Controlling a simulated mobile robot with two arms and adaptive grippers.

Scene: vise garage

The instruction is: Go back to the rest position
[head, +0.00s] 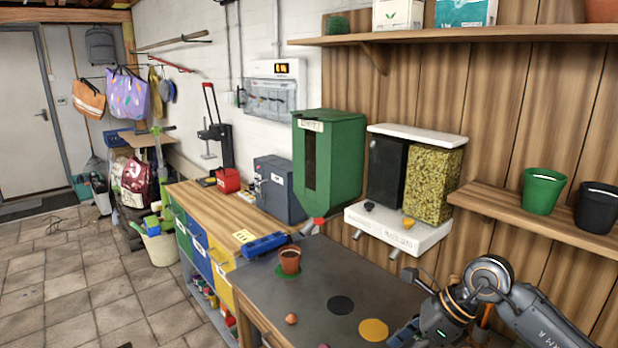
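My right arm comes in from the lower right, bent over the front right of the grey work table (345,278). The end of this arm, with the dark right gripper (406,334), is at the bottom edge of the picture. Its fingers are too dark and cut off to tell whether they are open or shut. My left arm and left gripper do not show.
A terracotta pot (290,260) with dark filling stands on a green disc on the table. A black disc (340,305), an orange disc (373,330) and a small brownish bulb (291,318) lie nearer. A green dispenser (330,165) and white-framed dispenser (400,225) stand behind.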

